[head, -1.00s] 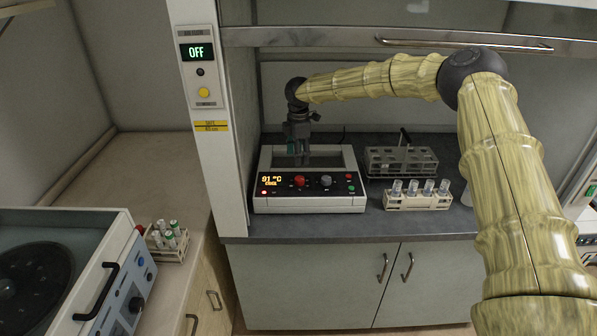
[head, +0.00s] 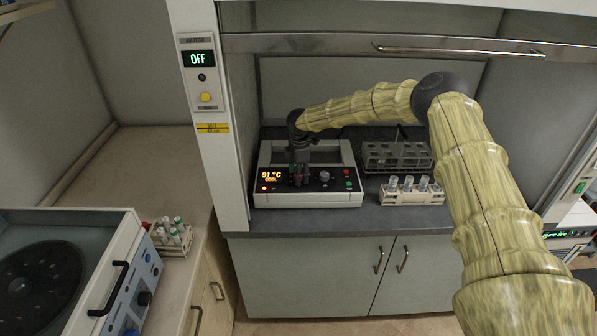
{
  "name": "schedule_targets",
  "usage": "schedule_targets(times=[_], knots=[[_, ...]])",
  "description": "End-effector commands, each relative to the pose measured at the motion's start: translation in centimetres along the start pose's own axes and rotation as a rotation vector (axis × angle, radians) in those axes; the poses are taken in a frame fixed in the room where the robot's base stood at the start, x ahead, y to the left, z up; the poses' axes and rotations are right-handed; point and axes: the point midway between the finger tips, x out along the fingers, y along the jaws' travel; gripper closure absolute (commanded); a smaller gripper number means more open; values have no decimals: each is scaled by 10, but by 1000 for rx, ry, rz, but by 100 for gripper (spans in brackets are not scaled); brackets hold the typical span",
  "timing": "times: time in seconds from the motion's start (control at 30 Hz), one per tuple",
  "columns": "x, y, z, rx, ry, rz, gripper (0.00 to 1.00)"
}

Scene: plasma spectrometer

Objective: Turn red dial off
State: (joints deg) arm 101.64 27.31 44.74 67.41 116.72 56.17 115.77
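The heater unit (head: 268,199) is a white box with a dark front panel, standing on the dark bench inside the hood. Its display reads 91 °C in amber. The red dial (head: 297,181) is on the front panel, left of a grey knob (head: 324,176), and is largely covered by my gripper. My gripper (head: 298,178) points down in front of the panel, with its fingertips at the red dial. At this size I cannot tell whether the fingers touch the dial or how far apart they are.
A grey rack (head: 396,157) and a white rack with several capped vials (head: 409,190) stand right of the heater. The hood's left post (head: 222,160) carries a panel reading OFF. A centrifuge (head: 115,262) and a tube rack (head: 172,238) are at the lower left.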

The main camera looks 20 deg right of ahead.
Motion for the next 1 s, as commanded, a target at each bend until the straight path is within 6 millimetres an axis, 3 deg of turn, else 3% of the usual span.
schedule_targets(times=[0.23,0.5,1.0], knots=[[0,0,-1,-1,0,1,46],[0,0,-1,-1,0,1,92],[5,0,-1,-119,8,1,92]])
